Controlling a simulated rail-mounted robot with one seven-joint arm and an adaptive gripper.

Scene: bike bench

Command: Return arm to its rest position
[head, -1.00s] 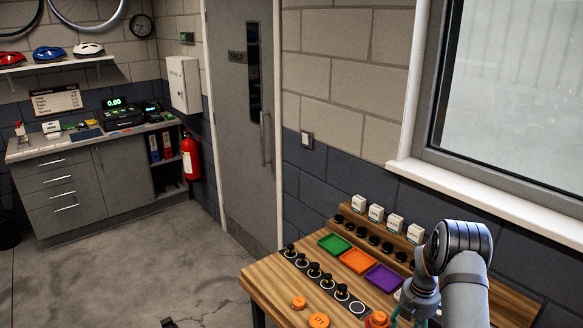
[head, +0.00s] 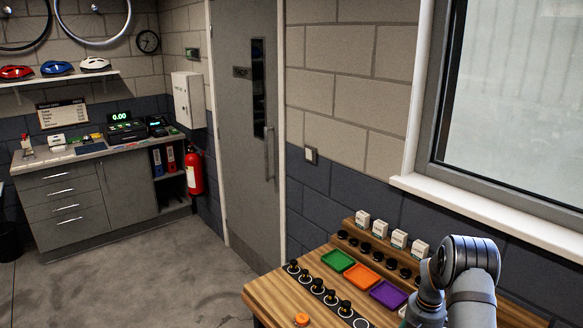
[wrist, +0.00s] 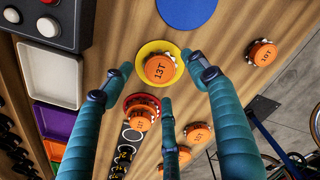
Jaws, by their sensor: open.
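My gripper (wrist: 158,76) has three teal fingers, spread apart and empty. In the wrist view it is over the wooden bench. An orange cog marked 13T (wrist: 160,68) lies on a yellow disc (wrist: 174,50) between the fingertips in the picture; no finger visibly grips it. Another orange cog (wrist: 139,122) lies on a red disc (wrist: 131,101), partly behind the fingers.
The bench (head: 275,296) carries green (head: 337,260), orange (head: 363,276) and purple (head: 389,295) trays. A blue disc (wrist: 187,10) is bare. Loose orange cogs (wrist: 262,53) lie to the right. A button box (wrist: 50,22) stands upper left. A window (head: 510,100) is behind the arm.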

